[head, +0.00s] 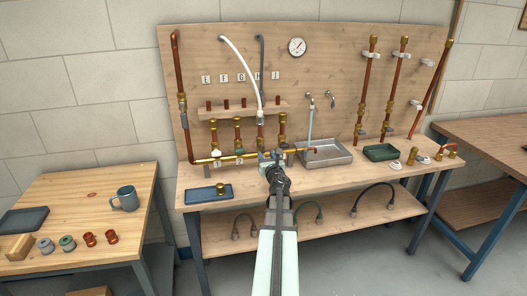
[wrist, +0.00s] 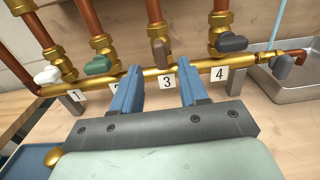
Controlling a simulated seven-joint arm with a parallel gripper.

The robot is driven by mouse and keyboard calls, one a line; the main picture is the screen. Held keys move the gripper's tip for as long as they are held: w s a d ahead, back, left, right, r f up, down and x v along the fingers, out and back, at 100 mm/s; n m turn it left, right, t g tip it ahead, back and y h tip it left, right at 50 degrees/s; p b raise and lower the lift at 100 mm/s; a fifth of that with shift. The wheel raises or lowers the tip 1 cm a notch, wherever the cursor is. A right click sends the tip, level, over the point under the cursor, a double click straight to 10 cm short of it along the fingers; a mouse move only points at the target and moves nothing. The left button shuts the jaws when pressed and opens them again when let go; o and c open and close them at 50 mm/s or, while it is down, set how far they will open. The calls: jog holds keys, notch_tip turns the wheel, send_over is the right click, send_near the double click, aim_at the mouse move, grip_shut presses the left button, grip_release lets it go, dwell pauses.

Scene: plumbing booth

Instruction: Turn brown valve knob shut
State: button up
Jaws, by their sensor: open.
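The brown valve knob (wrist: 160,53) sits on the valve above label 3 (wrist: 168,83) on the brass manifold pipe (wrist: 108,82). It looks upright, roughly in line with its copper riser. My gripper (wrist: 160,76) is open, with its blue fingers on either side of label 3 in the wrist view. The knob shows between and just beyond the fingertips, and I see no contact. In the head view my gripper (head: 268,158) is at the manifold and hides the brown knob.
A white knob (wrist: 47,75), a green knob (wrist: 98,65) and a dark grey knob (wrist: 232,43) flank the brown one. Another grey knob (wrist: 284,66) is at the outlet over the metal sink (head: 324,153). A blue tray (head: 207,194) lies on the bench at left.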

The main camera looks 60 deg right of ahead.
aim_at(263, 149)
jog(key=x, duration=0.5)
jog(key=shift+w+d, duration=0.25)
grip_shut()
